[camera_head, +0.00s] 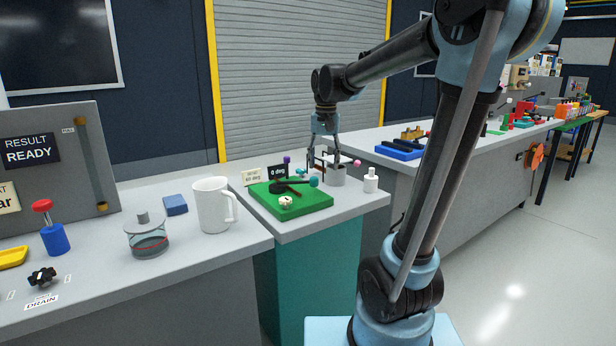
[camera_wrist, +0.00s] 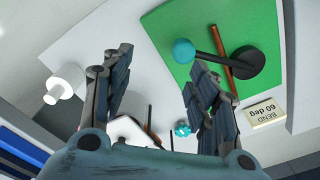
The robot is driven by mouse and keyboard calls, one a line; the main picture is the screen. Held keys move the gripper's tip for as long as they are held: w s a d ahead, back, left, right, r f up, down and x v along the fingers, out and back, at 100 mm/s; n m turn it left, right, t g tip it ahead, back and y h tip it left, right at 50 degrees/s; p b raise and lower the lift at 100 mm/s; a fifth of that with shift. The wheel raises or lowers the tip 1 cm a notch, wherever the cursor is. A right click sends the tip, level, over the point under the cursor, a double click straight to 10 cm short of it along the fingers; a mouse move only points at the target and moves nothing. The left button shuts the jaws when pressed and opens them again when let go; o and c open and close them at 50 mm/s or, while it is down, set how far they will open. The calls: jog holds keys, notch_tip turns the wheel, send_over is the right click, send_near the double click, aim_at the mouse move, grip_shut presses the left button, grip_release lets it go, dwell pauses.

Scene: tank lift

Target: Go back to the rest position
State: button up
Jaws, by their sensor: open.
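My gripper (camera_head: 324,163) hangs from my arm above the right part of the small bench, near a grey cup-like holder (camera_head: 337,176). In the wrist view my gripper (camera_wrist: 158,85) has its two fingers wide apart with nothing held between them. A green board (camera_head: 305,203) lies on the bench to the left of the gripper. A black disc with a lever ending in a teal ball (camera_wrist: 184,51) sits on the board. In the wrist view the teal ball lies just beyond the right finger. Whether a finger touches anything cannot be told.
A white bottle (camera_head: 371,180) stands right of the holder. Small signs, one reading 60 deg (camera_wrist: 265,112), stand behind the board. A white mug (camera_head: 212,205), a glass jar (camera_head: 147,238) and a blue block (camera_head: 175,205) are on the left bench. A blue tray (camera_head: 400,149) lies on the far bench.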

jog(key=s+d+f+n, duration=0.1)
jog(key=s+d+f, duration=0.6)
jog(key=s, duration=0.5)
jog(key=s+d+f+t, duration=0.1)
jog(key=s+d+f, duration=0.5)
jog(key=s+f, duration=0.6)
jog(key=shift+d+n+t, duration=0.3)
jog(key=shift+d+n, duration=0.05)
jog(key=shift+n, duration=0.05)
jog(key=shift+w+f, duration=0.15)
jog(key=shift+w, duration=0.3)
